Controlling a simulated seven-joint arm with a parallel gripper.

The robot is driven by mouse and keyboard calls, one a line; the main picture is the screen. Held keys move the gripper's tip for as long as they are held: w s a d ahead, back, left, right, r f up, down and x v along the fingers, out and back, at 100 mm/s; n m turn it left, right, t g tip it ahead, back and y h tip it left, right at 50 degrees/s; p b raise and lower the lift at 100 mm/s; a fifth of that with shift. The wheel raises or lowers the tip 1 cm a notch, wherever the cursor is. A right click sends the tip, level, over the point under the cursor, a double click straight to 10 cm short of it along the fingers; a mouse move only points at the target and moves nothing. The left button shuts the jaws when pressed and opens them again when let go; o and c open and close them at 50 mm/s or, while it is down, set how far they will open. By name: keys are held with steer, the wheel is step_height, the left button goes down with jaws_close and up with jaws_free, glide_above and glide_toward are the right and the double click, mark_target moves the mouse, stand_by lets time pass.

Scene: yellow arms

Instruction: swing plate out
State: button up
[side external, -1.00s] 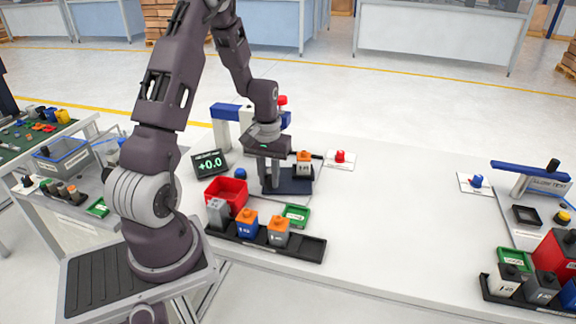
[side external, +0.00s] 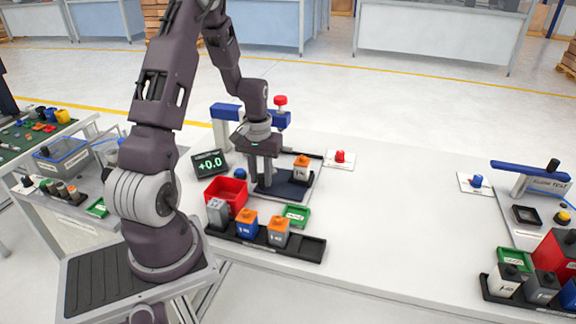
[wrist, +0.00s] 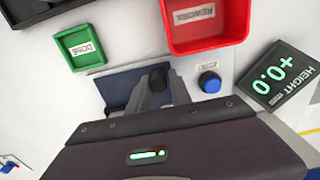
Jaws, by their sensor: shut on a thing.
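The dark blue plate (side external: 287,191) lies low on the white table in front of the blue-topped test stand (side external: 226,112). My gripper (side external: 263,186) points down over the plate's left part, left of the block. In the wrist view the plate (wrist: 120,88) shows partly behind the fingers. There my gripper (wrist: 158,92) is shut on a black knob (wrist: 158,79) at the plate. The knob's lower part is hidden by the fingers.
A red bin (side external: 226,192), a blue button (side external: 240,173) and the height display (side external: 209,163) stand close on the left. A green tray (side external: 296,215) and a black rack (side external: 312,249) with several blocks lie in front.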

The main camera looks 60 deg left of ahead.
steer(key=o, duration=0.6)
steer(key=shift+s, duration=0.2)
steer(key=shift+r, duration=0.1)
steer(key=shift+r, duration=3.7)
steer(key=w+d+r+m+t+y, duration=0.1)
steer(key=d+r+m+t, duration=0.15)
steer(key=d+r, duration=0.6)
steer(key=s+d+r+m+t, duration=0.1)
steer(key=s+d+r+m, duration=0.2)
steer(key=s+d, duration=0.3)
steer(key=s+d+r+m+t+h, duration=0.1)
steer(key=s+d+r+m+t, duration=0.1)
steer(key=s+d, duration=0.4)
steer(key=d+r+m, duration=0.1)
steer(key=d+r, duration=0.1)
steer(key=d, duration=0.2)
steer(key=shift+s+d+r, duration=0.3)
steer(key=shift+s+r, duration=0.05)
